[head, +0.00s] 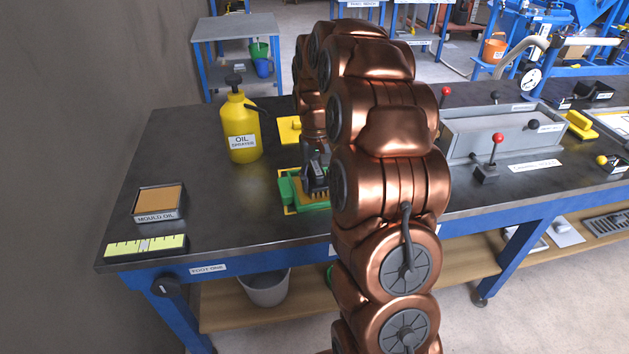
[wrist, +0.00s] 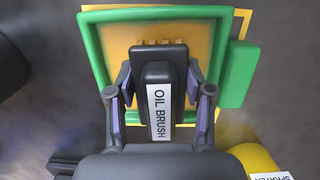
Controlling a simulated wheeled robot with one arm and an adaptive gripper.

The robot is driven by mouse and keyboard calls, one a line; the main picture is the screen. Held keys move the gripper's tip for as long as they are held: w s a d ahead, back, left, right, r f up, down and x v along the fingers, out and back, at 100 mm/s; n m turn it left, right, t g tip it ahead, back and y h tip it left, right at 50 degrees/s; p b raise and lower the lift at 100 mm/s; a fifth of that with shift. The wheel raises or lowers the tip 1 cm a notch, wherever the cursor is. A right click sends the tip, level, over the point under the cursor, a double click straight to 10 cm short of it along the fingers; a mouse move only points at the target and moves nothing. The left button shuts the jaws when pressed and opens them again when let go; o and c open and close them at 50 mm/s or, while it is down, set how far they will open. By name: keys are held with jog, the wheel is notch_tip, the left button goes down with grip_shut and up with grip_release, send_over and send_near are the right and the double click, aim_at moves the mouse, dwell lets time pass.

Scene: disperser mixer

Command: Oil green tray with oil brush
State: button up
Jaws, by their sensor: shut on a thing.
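The green tray (head: 290,192) lies on the dark bench top, partly hidden behind my arm. In the wrist view the green tray (wrist: 94,50) shows as a green rim around a yellow-orange inside, with a green block on its right side. My gripper (wrist: 158,90) is shut on the oil brush (wrist: 160,70), a black block labelled OIL BRUSH with tan bristles at its far end. The brush is over the tray's inside; whether the bristles touch it I cannot tell. In the head view my gripper (head: 314,180) is above the tray, mostly hidden by my arm.
A yellow oil sprayer (head: 241,127) stands behind and left of the tray. A mould oil box (head: 159,202) and a yellow-green scale strip (head: 145,245) lie at the bench's left front. A grey unit with levers (head: 495,150) stands to the right. The bench between box and tray is clear.

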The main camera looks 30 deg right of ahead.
jog(key=shift+s+d, duration=0.1)
jog(key=shift+d, duration=0.3)
jog(key=shift+s+d, duration=0.35)
jog(key=shift+d, duration=0.45)
jog(key=shift+r+p, duration=0.9)
jog(key=shift+r, duration=2.6)
jog(key=shift+s, duration=0.1)
jog(key=s+a+b, duration=0.2)
jog(key=s, duration=0.3)
jog(key=shift+s+a, duration=0.15)
jog(key=shift+s, duration=0.2)
